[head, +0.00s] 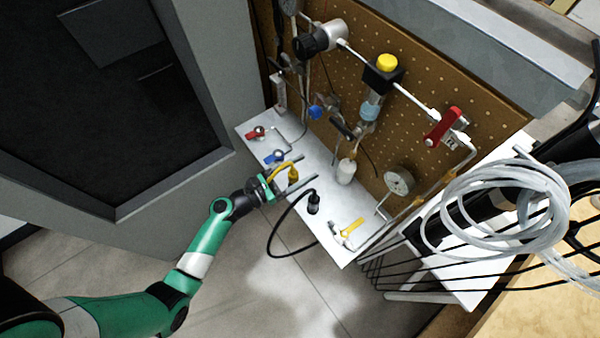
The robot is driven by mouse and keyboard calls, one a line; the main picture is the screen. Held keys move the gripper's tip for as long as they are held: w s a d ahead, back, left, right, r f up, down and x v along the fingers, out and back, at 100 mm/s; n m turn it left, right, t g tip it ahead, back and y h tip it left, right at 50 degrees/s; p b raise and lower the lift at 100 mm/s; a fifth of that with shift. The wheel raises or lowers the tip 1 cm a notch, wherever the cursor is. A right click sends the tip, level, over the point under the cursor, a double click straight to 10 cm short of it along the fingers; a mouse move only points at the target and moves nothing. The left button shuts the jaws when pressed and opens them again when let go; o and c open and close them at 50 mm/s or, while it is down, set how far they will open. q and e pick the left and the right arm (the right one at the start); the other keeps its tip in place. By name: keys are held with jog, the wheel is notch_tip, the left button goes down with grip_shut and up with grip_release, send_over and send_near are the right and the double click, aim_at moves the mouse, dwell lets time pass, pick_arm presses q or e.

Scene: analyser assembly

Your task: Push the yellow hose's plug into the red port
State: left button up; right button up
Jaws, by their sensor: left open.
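The yellow hose (284,167) arches up from the white shelf and ends in a dark yellow plug (293,177). My left gripper (309,168) reaches in from the left, its two fingers spread. The plug and hose end show between the fingers; whether either finger touches them I cannot tell. A small red-handled fitting (255,133) sits near the shelf's far left end, beyond the gripper. It is the red part nearest the hose; a port opening on it is too small to make out. My right gripper is not in view.
A blue-handled fitting (274,157) sits between the red one and my gripper. A black plug (313,203) with a black hose stands close on the right. A yellow-handled fitting (352,228) is at the white shelf's (330,190) near end. A pegboard (400,160) with pipework rises behind.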

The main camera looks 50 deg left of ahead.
pick_arm(q)
jog(key=shift+w, duration=0.3)
jog(key=shift+s, duration=0.1)
grip_shut()
jog(key=shift+r, duration=0.1)
notch_tip(320, 180, up, 4)
jog(key=p, duration=0.4)
jog(key=shift+r+p, duration=0.2)
jog(key=shift+p, duration=0.15)
jog(key=shift+a, duration=0.1)
dwell(0.5)
